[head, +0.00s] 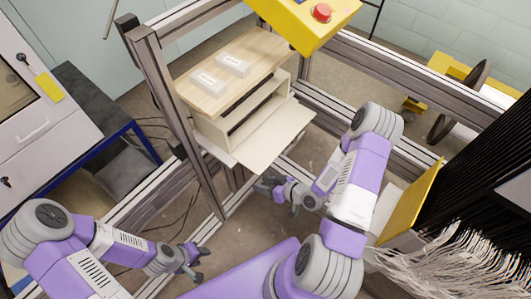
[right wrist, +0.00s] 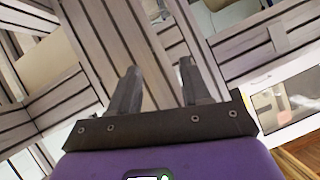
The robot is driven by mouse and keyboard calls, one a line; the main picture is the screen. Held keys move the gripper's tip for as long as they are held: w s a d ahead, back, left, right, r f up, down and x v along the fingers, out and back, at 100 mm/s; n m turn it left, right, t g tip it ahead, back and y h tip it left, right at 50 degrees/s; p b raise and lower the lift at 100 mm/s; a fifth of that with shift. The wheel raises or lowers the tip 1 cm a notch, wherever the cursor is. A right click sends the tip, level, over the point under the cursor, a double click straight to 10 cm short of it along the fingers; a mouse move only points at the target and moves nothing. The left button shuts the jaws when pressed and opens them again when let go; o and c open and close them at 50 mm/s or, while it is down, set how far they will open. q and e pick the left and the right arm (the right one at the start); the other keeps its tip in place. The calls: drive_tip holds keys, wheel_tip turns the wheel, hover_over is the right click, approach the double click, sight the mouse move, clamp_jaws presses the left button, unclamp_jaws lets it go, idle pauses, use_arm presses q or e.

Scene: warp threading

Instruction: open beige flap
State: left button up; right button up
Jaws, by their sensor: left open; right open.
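The beige flap (head: 262,137) is on the front of a beige box (head: 215,131) with a wooden top, in the head view. It is swung down and sticks outward from the box, and a dark opening shows behind it. My right gripper (head: 266,187) is open and empty, below and in front of the flap's outer edge, apart from it. Its two spread fingers (right wrist: 157,82) also show in the right wrist view, with nothing between them. My left gripper (head: 192,264) is open and empty near the bottom of the head view, well away from the flap.
Two small white labelled blocks (head: 234,65) (head: 209,82) lie on the wooden top (head: 232,93). A metal frame post (head: 172,105) stands left of the box. A yellow control box with a red button (head: 321,13) hangs above. White threads (head: 445,262) hang at the lower right.

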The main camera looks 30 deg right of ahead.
sight(267, 161)
drive_tip(key=s+d+r+n+t+y+p, duration=0.2)
drive_tip(key=d+r, duration=0.1)
drive_tip(key=r, duration=0.4)
drive_tip(key=s+d+r+n+t+y+p, duration=0.2)
drive_tip(key=s+r+t, duration=0.1)
drive_tip(key=r, duration=0.3)
use_arm(q)
wheel_tip(267, 161, up, 4)
drive_tip(key=shift+f+b, duration=0.15)
drive_tip(key=shift+b, duration=0.5)
use_arm(e)
drive_tip(key=x, duration=0.7)
drive_tip(key=shift+w+d, duration=0.1)
drive_tip(key=shift+w, duration=0.15)
clamp_jaws()
